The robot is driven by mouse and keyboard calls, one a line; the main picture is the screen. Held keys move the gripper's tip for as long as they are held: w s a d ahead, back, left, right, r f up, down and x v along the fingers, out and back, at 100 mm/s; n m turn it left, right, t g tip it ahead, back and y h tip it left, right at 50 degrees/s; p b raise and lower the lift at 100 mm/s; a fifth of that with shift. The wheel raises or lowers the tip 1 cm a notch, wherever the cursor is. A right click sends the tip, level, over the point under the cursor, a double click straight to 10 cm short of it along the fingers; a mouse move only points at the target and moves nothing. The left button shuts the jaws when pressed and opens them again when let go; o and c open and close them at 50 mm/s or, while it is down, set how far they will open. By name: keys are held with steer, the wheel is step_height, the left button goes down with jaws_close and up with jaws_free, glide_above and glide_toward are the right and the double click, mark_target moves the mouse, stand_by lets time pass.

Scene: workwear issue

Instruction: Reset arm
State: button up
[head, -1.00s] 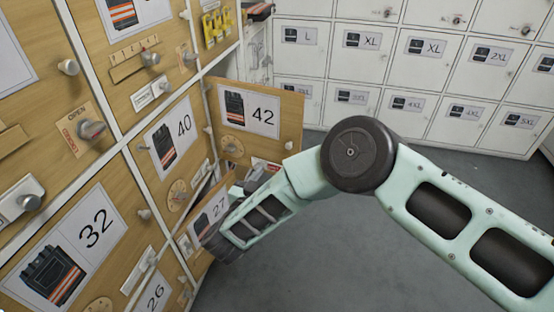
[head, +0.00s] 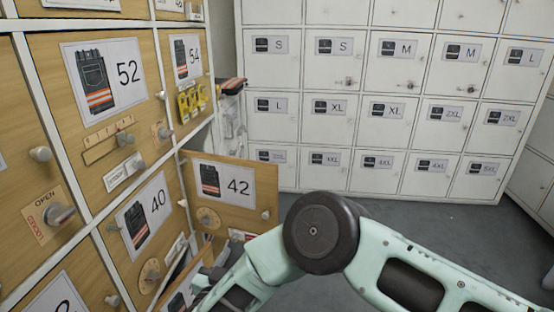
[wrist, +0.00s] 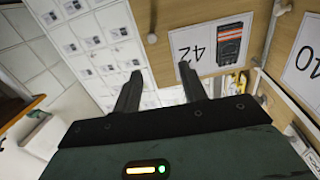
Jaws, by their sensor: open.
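My gripper (wrist: 160,88) shows in the wrist view with its two dark fingers spread apart and nothing between them. The wooden door labelled 42 (head: 236,187) stands swung out from the cabinet in the head view. In the wrist view the same door (wrist: 243,35) lies beyond the right finger. My arm reaches from the lower right of the head view towards the cabinet, low in front of door 42. The gripper's fingers cannot be made out in the head view.
Closed wooden doors 52 (head: 95,130) and 40 (head: 130,235) are at the left, with knobs and latches. A lower door (head: 183,290) near my forearm appears open. White lockers (head: 345,110) line the back wall. Grey floor (head: 400,212) is clear before them.

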steer(key=w+a+r+n+g+y, duration=0.2)
steer(key=a+r+n+g+y, duration=0.15)
steer(key=a+r+y, duration=0.5)
steer(key=s+d+r+n+g+y, duration=0.3)
steer(key=s+r+n+g+y, duration=0.15)
steer(key=r, duration=0.35)
steer(key=s+d+r+n+g+h, duration=0.1)
steer(key=s+d+g+h, duration=0.2)
steer(key=s+d, duration=0.65)
steer(key=s+d+r+n+g+h, duration=0.1)
steer(key=s+d+g+h, duration=0.35)
steer(key=d, duration=0.85)
steer(key=s+d+r+g+h, duration=0.1)
steer(key=s+d+g, duration=0.1)
steer(key=s+d, duration=0.85)
step_height(320, 180, up, 26)
steer(key=w+p, duration=0.1)
steer(key=p, duration=2.6)
